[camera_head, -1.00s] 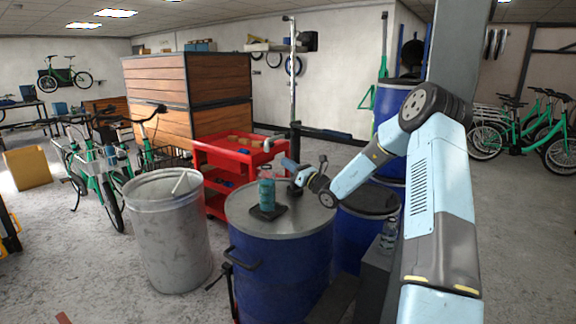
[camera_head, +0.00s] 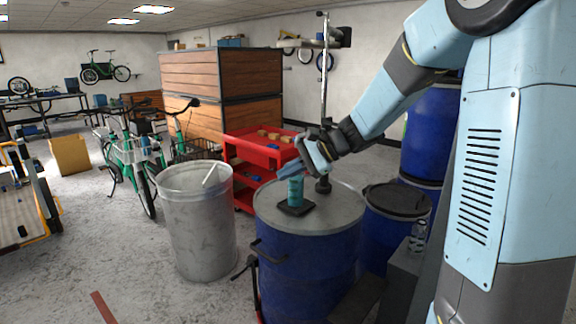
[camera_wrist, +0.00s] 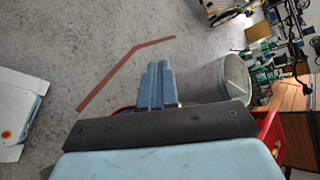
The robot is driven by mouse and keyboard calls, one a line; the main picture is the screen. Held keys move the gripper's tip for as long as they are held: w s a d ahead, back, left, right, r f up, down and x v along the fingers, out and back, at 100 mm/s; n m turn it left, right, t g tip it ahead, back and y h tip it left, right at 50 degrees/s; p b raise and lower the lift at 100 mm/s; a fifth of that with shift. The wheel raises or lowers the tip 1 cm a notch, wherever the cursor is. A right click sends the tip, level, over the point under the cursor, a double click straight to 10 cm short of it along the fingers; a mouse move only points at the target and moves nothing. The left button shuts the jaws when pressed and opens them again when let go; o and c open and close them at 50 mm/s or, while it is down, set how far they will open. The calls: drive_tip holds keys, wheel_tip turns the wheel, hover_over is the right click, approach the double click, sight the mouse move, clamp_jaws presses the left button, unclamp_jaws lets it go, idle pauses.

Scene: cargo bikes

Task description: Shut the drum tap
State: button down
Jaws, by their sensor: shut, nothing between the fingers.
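The blue drum (camera_head: 310,270) with a grey lid (camera_head: 335,208) stands in front of me. A black bar-like fitting (camera_head: 267,252) shows on its left side, with a thin dark upright part (camera_head: 254,280) below it. I cannot tell for sure which part is the tap, or whether it is open. My gripper (camera_head: 285,171) is shut and empty, above the back of the lid, its blue fingers pointing left and down. The fingers also show in the wrist view (camera_wrist: 157,72), pressed together over floor and bin. The gripper is apart from the side fitting.
A teal canister (camera_head: 296,190) stands on a black pad (camera_head: 296,208) on the lid. A grey bin (camera_head: 200,235) is left of the drum, a red cart (camera_head: 250,150) behind. Another blue drum (camera_head: 385,245) is at right. Floor at front left is mostly clear.

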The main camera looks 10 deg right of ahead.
drive_tip(key=s+d+r+n+t+h, duration=0.1)
drive_tip(key=s+d+n+h, duration=0.4)
drive_tip(key=s, duration=0.8)
drive_tip(key=s+d+r+n+t+h, duration=0.2)
drive_tip(key=s+d+n+h, duration=0.3)
drive_tip(key=s+d, duration=0.5)
drive_tip(key=s+r+h, duration=0.1)
drive_tip(key=s, duration=0.2)
drive_tip(key=shift+s+d+t, duration=0.2)
drive_tip(key=shift+s+t, duration=0.1)
